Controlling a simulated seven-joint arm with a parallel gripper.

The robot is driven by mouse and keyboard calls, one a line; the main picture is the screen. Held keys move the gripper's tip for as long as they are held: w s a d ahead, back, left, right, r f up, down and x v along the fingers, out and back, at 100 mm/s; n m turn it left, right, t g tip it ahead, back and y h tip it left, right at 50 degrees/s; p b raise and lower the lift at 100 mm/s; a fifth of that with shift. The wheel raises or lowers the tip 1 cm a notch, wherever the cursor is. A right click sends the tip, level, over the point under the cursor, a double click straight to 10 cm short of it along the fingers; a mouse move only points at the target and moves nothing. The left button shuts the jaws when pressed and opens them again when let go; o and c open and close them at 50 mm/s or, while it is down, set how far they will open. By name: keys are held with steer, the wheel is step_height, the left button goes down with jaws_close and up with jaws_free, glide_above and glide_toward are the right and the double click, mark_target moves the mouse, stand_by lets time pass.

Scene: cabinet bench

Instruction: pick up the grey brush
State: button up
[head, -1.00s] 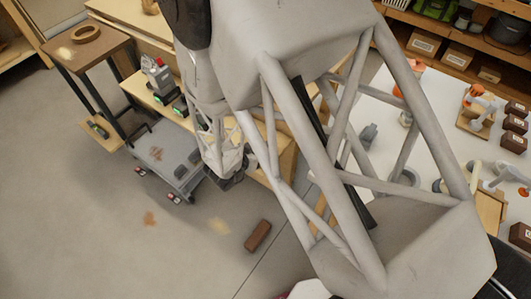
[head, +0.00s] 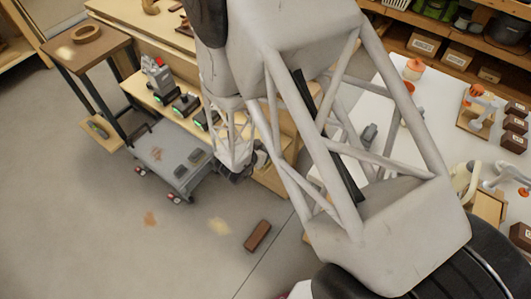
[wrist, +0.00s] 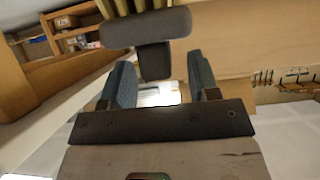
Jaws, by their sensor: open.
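In the wrist view, a dark grey brush (wrist: 145,28) shows at the top, with a wide block, pale tan bristles above it and a short stub pointing down toward my gripper. My gripper (wrist: 162,70) is open, with one blue-grey finger on each side of the stub. The stub appears between or just beyond the fingertips; I cannot tell the depth or whether they touch. In the head view, my gripper (head: 238,174) is small and dark beside the wooden bench's front. I cannot make out the brush there.
The wooden bench (head: 285,180) is close to my gripper. A grey cart (head: 165,165) stands left of it, and a brown block (head: 257,235) lies on the floor. A white table (head: 400,160) with several objects is at the right. Open floor lies at lower left.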

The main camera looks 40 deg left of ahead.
stand_by(0.3)
jaws_close()
steer(key=shift+r, duration=0.1)
steer(key=shift+r, duration=1.1)
steer(key=shift+s+d+r, duration=0.35)
steer(key=shift+d+r, duration=0.1)
steer(key=shift+r, duration=0.2)
steer(key=s+d+r, duration=0.1)
steer(key=s+d, duration=0.8)
steer(key=d, duration=0.2)
steer(key=shift+s+d+r, duration=0.15)
steer(key=shift+s+d, duration=0.05)
steer(key=shift+d, duration=0.1)
